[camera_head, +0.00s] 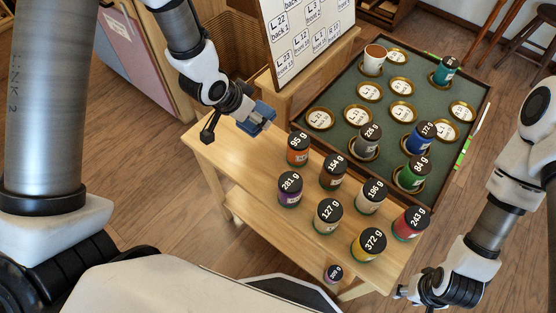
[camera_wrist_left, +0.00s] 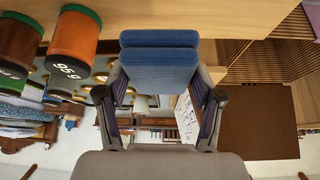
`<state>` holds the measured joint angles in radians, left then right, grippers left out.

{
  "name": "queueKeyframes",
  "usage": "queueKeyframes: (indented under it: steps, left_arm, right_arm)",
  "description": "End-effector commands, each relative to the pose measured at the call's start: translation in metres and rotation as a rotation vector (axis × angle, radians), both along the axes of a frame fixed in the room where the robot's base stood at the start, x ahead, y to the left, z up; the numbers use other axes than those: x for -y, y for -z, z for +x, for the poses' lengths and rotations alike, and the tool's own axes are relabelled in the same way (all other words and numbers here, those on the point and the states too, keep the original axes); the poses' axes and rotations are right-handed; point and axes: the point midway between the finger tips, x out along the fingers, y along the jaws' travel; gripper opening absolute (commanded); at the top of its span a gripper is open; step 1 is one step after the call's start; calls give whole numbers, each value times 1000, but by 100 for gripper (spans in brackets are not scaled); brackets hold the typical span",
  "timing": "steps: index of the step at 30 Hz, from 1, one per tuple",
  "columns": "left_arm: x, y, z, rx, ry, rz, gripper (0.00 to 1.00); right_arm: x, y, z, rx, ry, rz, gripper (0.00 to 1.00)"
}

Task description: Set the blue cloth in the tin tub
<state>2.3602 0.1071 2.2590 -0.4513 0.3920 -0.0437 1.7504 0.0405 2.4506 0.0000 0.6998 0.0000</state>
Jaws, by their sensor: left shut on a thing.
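My left gripper (camera_head: 240,122) is shut on the folded blue cloth (camera_head: 263,115) and holds it at the far left end of the wooden table. In the left wrist view the cloth (camera_wrist_left: 160,66) sits folded between the two fingers, with ribbed texture on its outer face. My right gripper (camera_head: 424,296) is low at the right of the head view, beside the table's near right corner; its fingers are too small and dark to tell whether they are open. I cannot make out the tin tub in either view.
The wooden table (camera_head: 228,150) bears several labelled jars, close to the left gripper. A green tray (camera_head: 335,95) with round labelled spots and a few jars lies behind them. A label board (camera_head: 305,35) stands behind the left gripper. The table's left end is bare.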

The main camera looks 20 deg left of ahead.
Motion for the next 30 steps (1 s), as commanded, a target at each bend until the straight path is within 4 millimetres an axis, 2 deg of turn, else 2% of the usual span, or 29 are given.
queueKeyframes:
  steps: [1,3,12,23,24,25,26,30]
  left_arm:
    - [0,15,-1,-6,-2,-1,34]
    - [0,28,-1,-3,-2,0,34]
    - [0,71,0,-2,-4,0,34]
    - [0,77,0,0,-3,-1,34]
    - [0,76,0,0,-3,-1,77]
    - [0,75,0,0,-3,-1,88]
    - [0,75,0,0,-3,-1,92]
    - [0,75,0,0,-3,-1,92]
  right_arm:
    - [0,4,0,0,0,0,39]
    - [0,5,0,1,0,0,39]
    - [0,11,0,0,-1,0,39]
    - [0,13,0,0,-1,0,39]
    - [0,12,0,0,0,0,39]
    - [0,12,0,0,0,0,39]
    - [0,12,0,0,0,0,39]
    - [0,12,0,0,-1,0,39]
